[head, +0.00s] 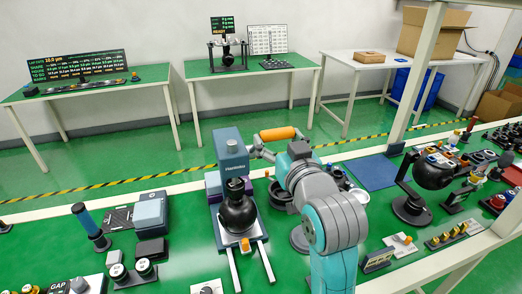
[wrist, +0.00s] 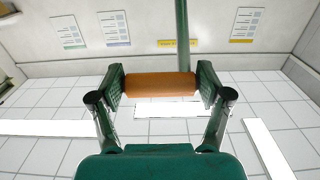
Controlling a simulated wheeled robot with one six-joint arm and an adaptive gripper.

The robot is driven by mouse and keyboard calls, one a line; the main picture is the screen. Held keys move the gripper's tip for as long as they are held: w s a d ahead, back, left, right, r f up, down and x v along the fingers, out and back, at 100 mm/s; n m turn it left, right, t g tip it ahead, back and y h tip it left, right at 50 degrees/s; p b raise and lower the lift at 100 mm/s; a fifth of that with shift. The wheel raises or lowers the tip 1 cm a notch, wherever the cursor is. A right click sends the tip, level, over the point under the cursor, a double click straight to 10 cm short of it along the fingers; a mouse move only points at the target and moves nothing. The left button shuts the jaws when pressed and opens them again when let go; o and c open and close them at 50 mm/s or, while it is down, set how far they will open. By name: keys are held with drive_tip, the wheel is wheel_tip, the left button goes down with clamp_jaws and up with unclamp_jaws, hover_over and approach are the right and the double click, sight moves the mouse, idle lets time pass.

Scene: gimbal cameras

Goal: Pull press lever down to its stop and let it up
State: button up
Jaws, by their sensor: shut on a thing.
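The press (head: 231,185) is a blue-grey column on a base with rails, standing on the green bench left of my arm. Its lever has an orange handle (head: 278,134), which sits at about the height of the press head's top. My gripper (head: 290,140) is at the handle, partly hidden by my own wrist. In the wrist view the orange handle (wrist: 160,85) lies across between the two dark green fingers, and my gripper (wrist: 160,88) is shut on it. A black round part (head: 237,212) sits under the press head.
A blue-handled tool (head: 90,226) and a grey box (head: 150,212) stand left of the press. A black spherical device (head: 433,172) stands to the right beyond a blue mat (head: 371,172).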

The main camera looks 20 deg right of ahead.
drive_tip(key=shift+r, duration=0.25)
drive_tip(key=shift+w+r, duration=0.9)
drive_tip(key=shift+r, duration=0.2)
drive_tip(key=shift+w+r, duration=0.8)
drive_tip(key=shift+w, duration=0.3)
drive_tip(key=shift+w+r, duration=0.1)
drive_tip(key=shift+w+r, duration=0.3)
drive_tip(key=shift+w, duration=0.3)
drive_tip(key=shift+w+r, duration=0.25)
drive_tip(key=shift+w, duration=0.3)
